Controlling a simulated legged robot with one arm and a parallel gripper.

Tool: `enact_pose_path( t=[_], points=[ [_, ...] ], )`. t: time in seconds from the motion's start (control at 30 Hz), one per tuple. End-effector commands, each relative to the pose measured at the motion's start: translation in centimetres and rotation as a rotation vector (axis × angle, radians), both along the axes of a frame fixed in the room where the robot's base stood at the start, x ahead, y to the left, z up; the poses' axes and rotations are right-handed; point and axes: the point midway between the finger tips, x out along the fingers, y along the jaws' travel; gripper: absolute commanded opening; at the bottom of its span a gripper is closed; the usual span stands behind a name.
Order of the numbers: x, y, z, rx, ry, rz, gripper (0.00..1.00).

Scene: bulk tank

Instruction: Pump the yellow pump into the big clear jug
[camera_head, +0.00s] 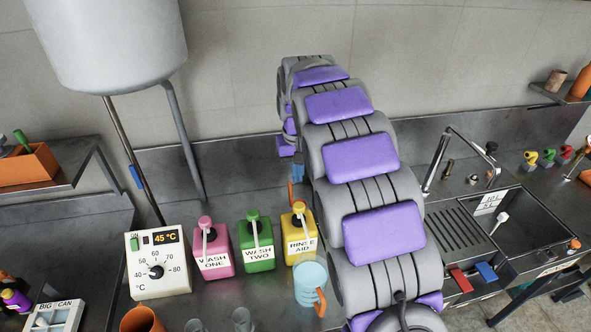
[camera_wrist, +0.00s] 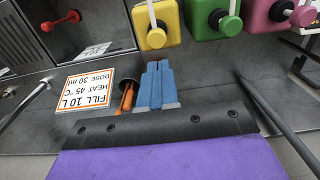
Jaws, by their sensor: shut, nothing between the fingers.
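The yellow pump bottle (camera_head: 299,243), labelled RINSE AID, stands upright on the steel counter, right of the green bottle. It also shows at the top of the wrist view (camera_wrist: 172,20). A clear bluish jug (camera_head: 309,286) with an orange handle stands just in front of it, close below its spout; the gap between spout and rim is hard to judge. The jug is not visible in the wrist view. My gripper (camera_wrist: 156,85) has blue fingers, shut and empty, apart from the yellow pump. In the head view it is mostly hidden by my arm, behind the bottle.
A green pump (camera_head: 256,245) and a pink pump (camera_head: 212,253) stand left of the yellow one, beside a temperature box (camera_head: 157,265). An orange-handled item (camera_wrist: 127,98) in a dark holder is close beside my fingers. A sink (camera_head: 510,240) is at right, a tank (camera_head: 105,45) at upper left.

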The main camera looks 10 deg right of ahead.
Motion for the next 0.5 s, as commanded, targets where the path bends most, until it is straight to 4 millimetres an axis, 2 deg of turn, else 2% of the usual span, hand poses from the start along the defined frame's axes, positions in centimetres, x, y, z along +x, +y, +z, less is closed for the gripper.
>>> enact_pose_path(
  t=[0.2, 0.5],
  points=[
    [-0.1, -0.1, -4.6, 0.000, 0.003, 0.000, 0.00],
    [-0.1, 0.1, -9.1, -0.001, 0.002, 0.000, 0.00]
  ],
)
